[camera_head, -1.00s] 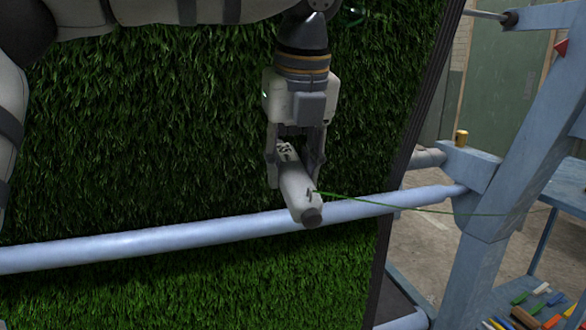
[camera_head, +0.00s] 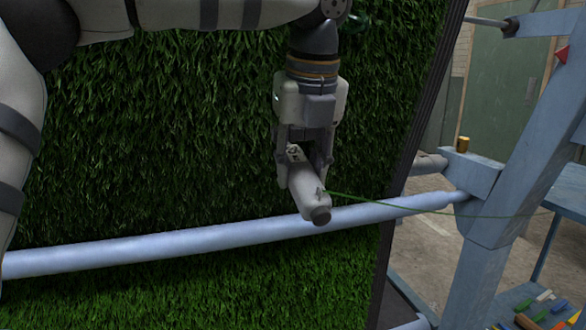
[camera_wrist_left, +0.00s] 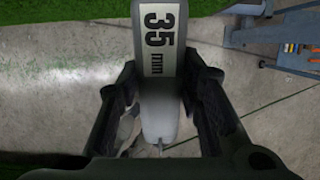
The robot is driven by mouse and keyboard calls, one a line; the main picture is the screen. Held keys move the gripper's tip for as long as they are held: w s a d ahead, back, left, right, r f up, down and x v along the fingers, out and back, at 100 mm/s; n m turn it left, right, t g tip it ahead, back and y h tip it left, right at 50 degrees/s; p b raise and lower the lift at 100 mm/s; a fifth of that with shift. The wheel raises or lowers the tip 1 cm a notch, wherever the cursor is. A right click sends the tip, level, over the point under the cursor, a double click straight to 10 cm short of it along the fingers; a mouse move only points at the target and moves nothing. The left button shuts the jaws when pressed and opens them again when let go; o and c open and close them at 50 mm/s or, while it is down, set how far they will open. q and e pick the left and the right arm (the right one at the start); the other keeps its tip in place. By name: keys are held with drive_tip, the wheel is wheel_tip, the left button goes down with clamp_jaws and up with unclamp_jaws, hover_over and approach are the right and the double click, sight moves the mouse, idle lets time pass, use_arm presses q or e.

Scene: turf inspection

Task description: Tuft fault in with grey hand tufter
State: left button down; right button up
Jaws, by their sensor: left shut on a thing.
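The grey hand tufter (camera_head: 307,190) is a light grey tool with a dark end cap. My left gripper (camera_head: 306,160) is shut on it and holds it in front of the turf (camera_head: 150,130), close to the pale blue roller bar. A green yarn runs from the tufter off to the right. In the left wrist view the tufter (camera_wrist_left: 158,90) lies between the two dark fingers, with a "35 mm" label and a thin needle-like tip. No fault in the turf can be made out. My right gripper is not in view.
The pale blue bar (camera_head: 180,243) crosses in front of the turf. A blue frame post (camera_head: 500,180) stands at the right. A brass-coloured piece (camera_head: 463,144) sits on the frame. A blue table (camera_head: 540,305) with several coloured items stands at lower right.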

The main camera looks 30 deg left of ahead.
sight(310, 204)
use_arm(q)
drive_tip(key=shift+w+d+b, duration=0.5)
drive_tip(key=shift+w+d, duration=2.1)
drive_tip(key=shift+w, duration=0.55)
drive_tip(key=shift+s+a+r+p, duration=0.1)
drive_tip(key=shift+s+a+p, duration=0.2)
drive_tip(key=shift+s+a, duration=0.85)
drive_tip(key=shift+s+a+r+p, duration=0.1)
drive_tip(key=shift+s+a+p, duration=0.15)
drive_tip(key=shift+s+a, duration=0.85)
drive_tip(key=shift+s+a+f, duration=0.1)
drive_tip(key=shift+s+a, duration=0.35)
drive_tip(key=shift+s, duration=0.35)
drive_tip(key=shift+s+a+f, duration=0.1)
drive_tip(key=shift+s+a, duration=0.3)
drive_tip(key=shift+s, duration=0.35)
drive_tip(key=shift+s+d, duration=0.1)
drive_tip(key=shift+d, duration=0.15)
drive_tip(key=s+d, duration=0.1)
drive_tip(key=d, duration=0.1)
drive_tip(key=s+d+f, duration=0.1)
drive_tip(key=s, duration=0.1)
drive_tip(key=s+d+f, duration=0.1)
drive_tip(key=d, duration=0.1)
drive_tip(key=shift+s+d, duration=0.3)
drive_tip(key=shift+s, duration=0.1)
drive_tip(key=shift+f, duration=0.1)
